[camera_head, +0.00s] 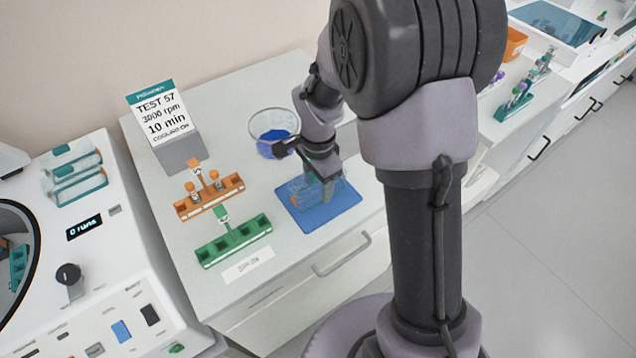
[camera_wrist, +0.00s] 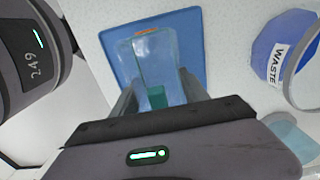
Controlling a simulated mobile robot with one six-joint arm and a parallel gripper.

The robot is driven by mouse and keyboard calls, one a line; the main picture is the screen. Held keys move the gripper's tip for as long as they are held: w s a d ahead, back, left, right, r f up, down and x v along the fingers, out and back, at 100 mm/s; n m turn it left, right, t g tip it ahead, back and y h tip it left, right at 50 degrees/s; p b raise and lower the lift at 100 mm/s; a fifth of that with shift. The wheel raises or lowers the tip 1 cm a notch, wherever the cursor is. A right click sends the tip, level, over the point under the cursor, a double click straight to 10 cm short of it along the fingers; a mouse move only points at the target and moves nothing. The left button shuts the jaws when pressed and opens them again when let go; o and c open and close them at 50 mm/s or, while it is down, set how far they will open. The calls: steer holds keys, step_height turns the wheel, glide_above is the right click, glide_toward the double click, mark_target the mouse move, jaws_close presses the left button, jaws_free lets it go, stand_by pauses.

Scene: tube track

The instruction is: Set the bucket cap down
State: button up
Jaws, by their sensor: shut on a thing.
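My gripper (camera_head: 322,178) is shut on the bucket cap (camera_wrist: 150,65), a clear, bluish, box-like piece. In the head view the cap (camera_head: 332,194) shows partly behind and around the fingers, over the blue mat (camera_head: 340,223). In the wrist view the cap sits between the two fingers, with the blue mat (camera_wrist: 190,28) behind it. A bit of orange shows at its far end and a bit of green near the fingers. I cannot tell whether the cap touches the mat.
A clear waste bowl (camera_head: 262,122) with a blue part stands just behind my gripper. An orange rack (camera_head: 210,203) with orange-capped tubes and a green rack (camera_head: 233,242) stand to the left. A sign (camera_head: 163,115) and the centrifuge (camera_head: 95,245) are farther left.

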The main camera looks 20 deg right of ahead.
steer(key=shift+f+b, duration=0.4)
steer(key=shift+f, duration=0.05)
steer(key=o, duration=1.4)
step_height(320, 180, up, 18)
steer(key=p, duration=0.6)
steer(key=shift+f, duration=0.25)
